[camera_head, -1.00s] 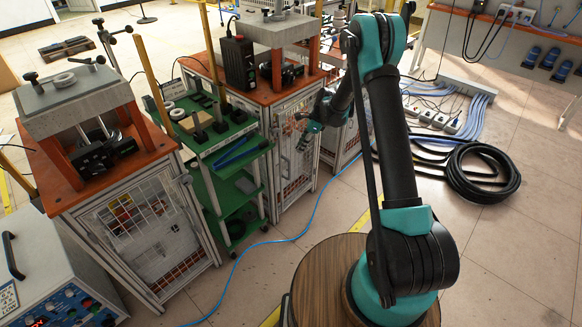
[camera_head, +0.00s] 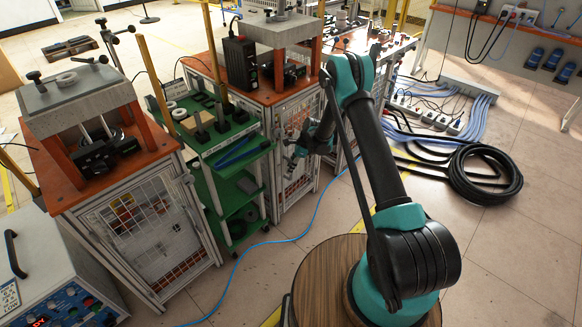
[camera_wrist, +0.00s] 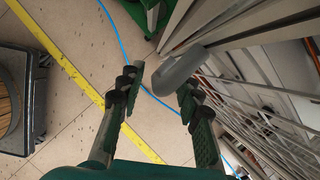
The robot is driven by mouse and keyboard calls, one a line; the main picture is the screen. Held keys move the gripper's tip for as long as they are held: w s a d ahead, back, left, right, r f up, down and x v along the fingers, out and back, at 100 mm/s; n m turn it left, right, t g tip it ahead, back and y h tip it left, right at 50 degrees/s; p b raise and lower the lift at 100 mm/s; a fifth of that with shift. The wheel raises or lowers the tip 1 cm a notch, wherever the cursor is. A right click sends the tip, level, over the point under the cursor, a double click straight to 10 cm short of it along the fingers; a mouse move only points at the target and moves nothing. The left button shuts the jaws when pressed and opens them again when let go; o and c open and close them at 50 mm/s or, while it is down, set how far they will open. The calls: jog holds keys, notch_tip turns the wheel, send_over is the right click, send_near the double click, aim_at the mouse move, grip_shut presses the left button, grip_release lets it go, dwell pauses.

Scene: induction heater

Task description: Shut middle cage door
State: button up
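The middle cage (camera_head: 285,185) stands under an orange worktop, with a mesh front in a light metal frame. My gripper (camera_head: 293,160) is in front of its mesh door in the head view and covers part of it. In the wrist view my gripper (camera_wrist: 160,86) is open, its two fingers spread apart. A rounded grey handle (camera_wrist: 178,73) shows at the fingertips, partly between them, beside the door's metal frame (camera_wrist: 225,35). I cannot tell whether the fingers touch it, or whether the door is fully shut.
A green cart (camera_head: 225,175) stands left of the middle cage, and another mesh cage (camera_head: 150,235) stands further left. A blue cable (camera_head: 262,243) crosses the floor. A coiled black hose (camera_head: 485,175) lies to the right. The floor in front of the cages is mostly clear.

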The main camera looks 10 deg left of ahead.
grip_shut()
dwell(0.4)
jog(key=shift+w+a, duration=0.45)
jog(key=shift+a, duration=0.35)
jog(key=shift+w+a, duration=0.4)
jog(key=shift+a, duration=0.35)
grip_release()
jog(key=shift+a, duration=0.1)
